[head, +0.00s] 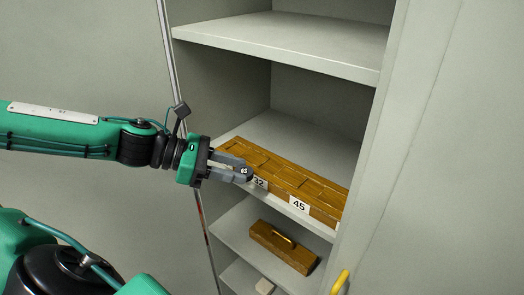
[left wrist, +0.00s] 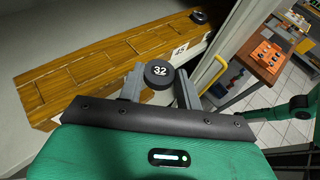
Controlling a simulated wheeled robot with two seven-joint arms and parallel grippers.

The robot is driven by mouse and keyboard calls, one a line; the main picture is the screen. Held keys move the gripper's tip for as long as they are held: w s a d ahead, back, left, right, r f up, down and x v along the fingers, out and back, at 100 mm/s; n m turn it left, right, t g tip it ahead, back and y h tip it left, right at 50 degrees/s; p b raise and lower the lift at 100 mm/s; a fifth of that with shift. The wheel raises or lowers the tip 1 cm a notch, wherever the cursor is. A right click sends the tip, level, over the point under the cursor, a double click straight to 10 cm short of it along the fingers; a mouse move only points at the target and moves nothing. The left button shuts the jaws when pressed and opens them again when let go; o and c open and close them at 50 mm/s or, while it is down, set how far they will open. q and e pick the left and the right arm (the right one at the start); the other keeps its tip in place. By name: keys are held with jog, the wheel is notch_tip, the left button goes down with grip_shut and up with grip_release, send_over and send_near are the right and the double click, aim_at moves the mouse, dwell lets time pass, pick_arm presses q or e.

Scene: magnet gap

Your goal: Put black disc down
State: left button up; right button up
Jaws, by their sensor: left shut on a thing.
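A black disc (left wrist: 158,74) with a white number that reads 32 in the left wrist view sits between the fingertips of my left gripper (left wrist: 158,82). In the head view the disc (head: 244,172) shows small at the finger ends, its number too small to read surely. My left gripper (head: 242,170) is shut on it, in front of the near edge of a long wooden block (head: 290,180) with outlined sections. The block lies on a cabinet shelf. I cannot tell whether the disc touches the block. My right gripper is not in view.
White number cards, one reading 45 (head: 299,204), are on the block's front. Another dark round thing (left wrist: 199,16) is near its end. A wooden box with a handle (head: 284,246) is on the shelf below. The cabinet door (head: 440,150) is at right, with a yellow handle (head: 340,281).

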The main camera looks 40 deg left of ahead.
aim_at(262, 168)
pick_arm(q)
jog(key=shift+w+d+r+p, duration=0.15)
jog(key=shift+w+p, duration=0.35)
jog(key=shift+w, duration=0.4)
jog(key=shift+w+d+p, duration=0.1)
jog(key=shift+w+p, duration=0.75)
jog(key=shift+w, duration=1.65)
jog(key=shift+w+d, duration=0.1)
jog(key=shift+w, duration=1.1)
jog(key=shift+w, duration=0.15)
jog(key=shift+f, duration=0.5)
notch_tip(262, 168, down, 2)
jog(key=shift+f+p, duration=0.15)
jog(key=shift+p, duration=0.15)
jog(key=shift+f, duration=0.2)
